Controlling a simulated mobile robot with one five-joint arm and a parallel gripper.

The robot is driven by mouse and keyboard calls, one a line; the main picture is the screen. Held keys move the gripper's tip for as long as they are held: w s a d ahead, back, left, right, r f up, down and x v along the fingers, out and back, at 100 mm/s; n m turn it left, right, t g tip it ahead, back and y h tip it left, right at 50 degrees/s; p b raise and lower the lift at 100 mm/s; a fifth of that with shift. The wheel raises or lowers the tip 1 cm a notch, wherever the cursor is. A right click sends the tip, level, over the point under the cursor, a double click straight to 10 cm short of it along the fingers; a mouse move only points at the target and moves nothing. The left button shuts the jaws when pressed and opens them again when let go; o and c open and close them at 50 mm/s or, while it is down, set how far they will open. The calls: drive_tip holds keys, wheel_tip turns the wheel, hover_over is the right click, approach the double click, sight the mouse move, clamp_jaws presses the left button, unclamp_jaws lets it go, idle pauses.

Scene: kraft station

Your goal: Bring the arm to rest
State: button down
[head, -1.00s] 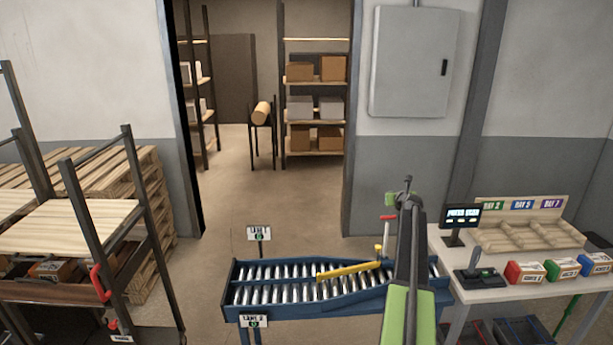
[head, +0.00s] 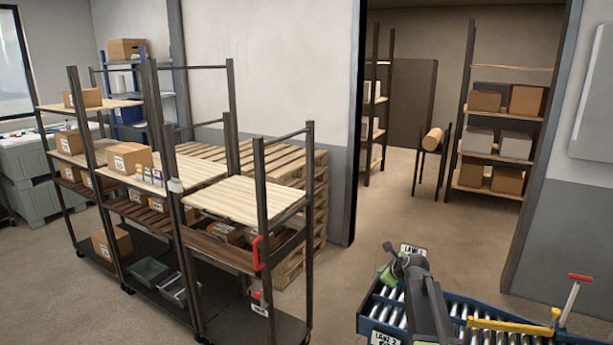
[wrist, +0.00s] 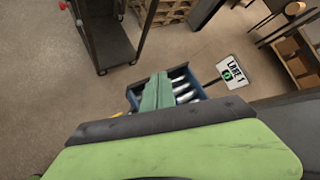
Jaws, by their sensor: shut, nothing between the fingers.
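My arm stands at the lower right of the head view, with my gripper (head: 390,270) at its upper end, small and turned to the left. In the wrist view the shut green fingers (wrist: 157,92) show in front of the conveyor's metal rollers (wrist: 186,92). I cannot tell the height between the fingers and the rollers. My arm's lower part hides some of the conveyor in the head view.
A dark rack (head: 262,205) with wooden shelves, boxes and a red handle stands left of the conveyor. Stacked pallets (head: 318,190) are behind it. A doorway opens onto shelving with boxes (head: 525,100). A lane sign (wrist: 232,72) stands beside the conveyor. Floor between rack and conveyor is clear.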

drive_tip(key=s+a+f+n+g+b, duration=0.15)
drive_tip(key=s+a+f+n, duration=0.25)
drive_tip(key=s+a+n, duration=0.4)
drive_tip(key=s+a+f+n+g+b, duration=0.1)
drive_tip(key=s+a+f+n+g, duration=0.35)
drive_tip(key=s, duration=0.45)
drive_tip(key=s+d+f+n+g+h, duration=0.1)
drive_tip(key=s+n+g, duration=0.1)
drive_tip(key=s+n, duration=0.4)
drive_tip(key=s+d+f+n+g+h, duration=0.1)
drive_tip(key=s+n, duration=0.6)
drive_tip(key=s, duration=0.1)
drive_tip(key=shift+s+f+g+p, duration=0.3)
drive_tip(key=shift+s+g+p, duration=0.05)
drive_tip(key=shift+s+g, duration=0.05)
drive_tip(key=shift+n, duration=0.25)
